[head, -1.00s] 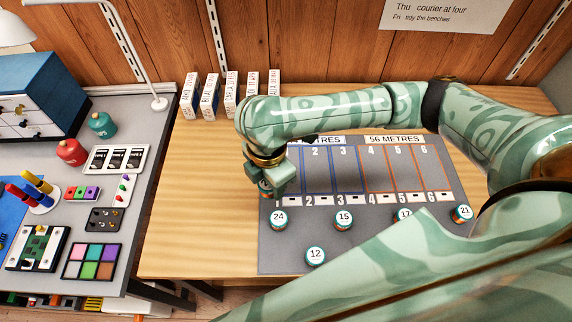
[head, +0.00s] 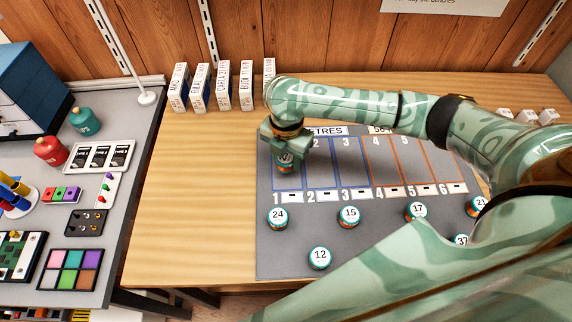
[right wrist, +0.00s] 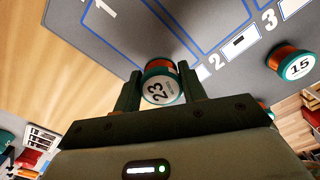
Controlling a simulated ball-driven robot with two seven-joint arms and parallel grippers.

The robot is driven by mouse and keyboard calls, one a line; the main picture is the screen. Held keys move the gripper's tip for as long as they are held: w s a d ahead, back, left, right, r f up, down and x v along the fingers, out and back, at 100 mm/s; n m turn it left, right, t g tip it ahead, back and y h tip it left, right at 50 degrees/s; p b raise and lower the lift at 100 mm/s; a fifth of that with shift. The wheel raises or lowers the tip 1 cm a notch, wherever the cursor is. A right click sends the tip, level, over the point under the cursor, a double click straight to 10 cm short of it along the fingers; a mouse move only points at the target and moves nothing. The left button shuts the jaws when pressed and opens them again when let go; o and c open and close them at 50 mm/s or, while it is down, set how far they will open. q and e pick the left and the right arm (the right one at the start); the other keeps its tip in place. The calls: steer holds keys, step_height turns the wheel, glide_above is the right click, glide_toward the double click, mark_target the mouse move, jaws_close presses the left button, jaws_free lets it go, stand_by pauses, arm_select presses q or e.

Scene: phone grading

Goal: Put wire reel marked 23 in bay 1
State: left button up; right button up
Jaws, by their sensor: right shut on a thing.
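The wire reel marked 23 (right wrist: 161,88), with a white label, teal rim and orange winding, is between the fingers of my right gripper (right wrist: 160,82) in the right wrist view. In the head view, my right gripper (head: 286,153) is shut on this reel (head: 285,168) at bay 1 (head: 291,182), the leftmost blue-outlined bay on the grey mat (head: 280,252). The reel covers part of the bay. I cannot tell whether it touches the mat or hangs just above it. My left gripper is not in view.
Reels 24 (head: 277,216), 15 (head: 348,215), 12 (head: 319,257) and 17 (head: 416,210) stand in front of the bays, with others at the right. Upright boxes (head: 223,85) line the back. Bare wood lies left of the mat.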

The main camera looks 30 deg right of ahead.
mark_target(287, 164)
steer(key=f+b, duration=0.1)
steer(key=f, duration=0.1)
steer(key=f+b, duration=0.1)
steer(key=f, duration=0.1)
steer(key=shift+w+d+b, duration=0.2)
steer(key=shift+d+b, duration=0.05)
steer(key=shift+b, duration=0.05)
steer(key=shift+r, duration=0.1)
steer(key=o, duration=1)
steer(key=shift+c, duration=0.2)
step_height(287, 164, up, 12)
steer(key=p, duration=0.6)
steer(key=shift+p, duration=0.3)
